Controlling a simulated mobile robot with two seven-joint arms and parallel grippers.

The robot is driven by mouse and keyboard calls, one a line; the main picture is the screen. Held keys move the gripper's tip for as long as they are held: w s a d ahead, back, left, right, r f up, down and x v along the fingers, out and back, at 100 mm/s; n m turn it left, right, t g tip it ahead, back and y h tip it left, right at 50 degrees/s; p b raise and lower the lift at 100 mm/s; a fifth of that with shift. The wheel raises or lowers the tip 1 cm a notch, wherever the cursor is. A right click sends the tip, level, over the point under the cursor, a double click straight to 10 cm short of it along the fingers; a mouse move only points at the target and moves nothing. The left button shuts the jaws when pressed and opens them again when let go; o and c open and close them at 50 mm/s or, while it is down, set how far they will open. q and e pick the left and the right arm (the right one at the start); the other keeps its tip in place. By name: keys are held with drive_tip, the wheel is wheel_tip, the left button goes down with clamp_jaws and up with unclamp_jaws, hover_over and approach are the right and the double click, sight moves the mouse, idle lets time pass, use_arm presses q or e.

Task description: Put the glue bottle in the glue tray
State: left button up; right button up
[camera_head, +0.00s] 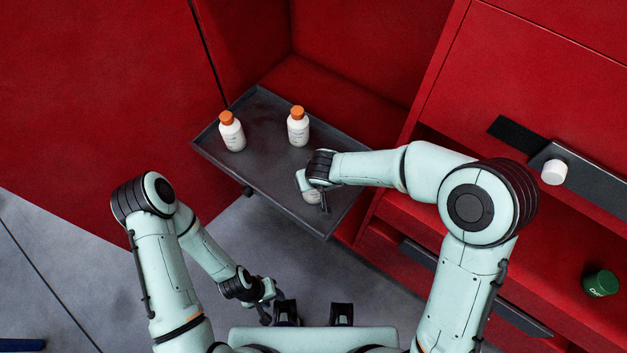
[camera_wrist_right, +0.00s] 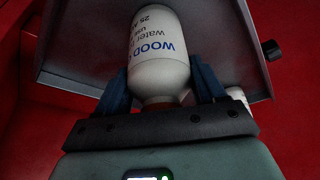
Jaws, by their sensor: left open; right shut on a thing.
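The dark grey tray (camera_head: 262,178) juts from a red cabinet; its surface also shows in the wrist view (camera_wrist_right: 95,45). My right gripper (camera_head: 316,190) is over the tray's near right part, shut on a white glue bottle (camera_head: 309,194). In the wrist view the bottle (camera_wrist_right: 158,65), with blue "WOOD" lettering, sits between the two blue fingers, gripped near its cap end. I cannot tell whether its base touches the tray. Two white bottles with orange caps stand upright on the tray, a left one (camera_head: 232,132) and a middle one (camera_head: 298,127). My left gripper (camera_head: 269,292) is open and empty, low over the floor.
Red cabinet walls enclose the tray's back and right. On the right are a white cylinder (camera_head: 554,172) by a dark handle bar (camera_head: 590,187) and a green container (camera_head: 600,283). Grey floor (camera_head: 90,260) lies open at the lower left.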

use_arm(q)
drive_tip(key=shift+w+r, duration=0.15)
drive_tip(key=shift+w, duration=0.05)
use_arm(e)
drive_tip(key=shift+w+r, duration=0.15)
drive_tip(key=shift+w, duration=0.1)
drive_tip(key=o, duration=1.3)
drive_tip(key=shift+f, duration=0.2)
drive_tip(key=shift+r, duration=0.2)
use_arm(q)
drive_tip(key=w+r+p, duration=0.5)
drive_tip(key=r, duration=0.1)
drive_tip(key=shift+r+t, duration=0.3)
drive_tip(key=shift+r, duration=0.1)
use_arm(e)
drive_tip(key=v, duration=1.2)
drive_tip(key=shift+d, duration=0.1)
drive_tip(key=shift+s, duration=0.15)
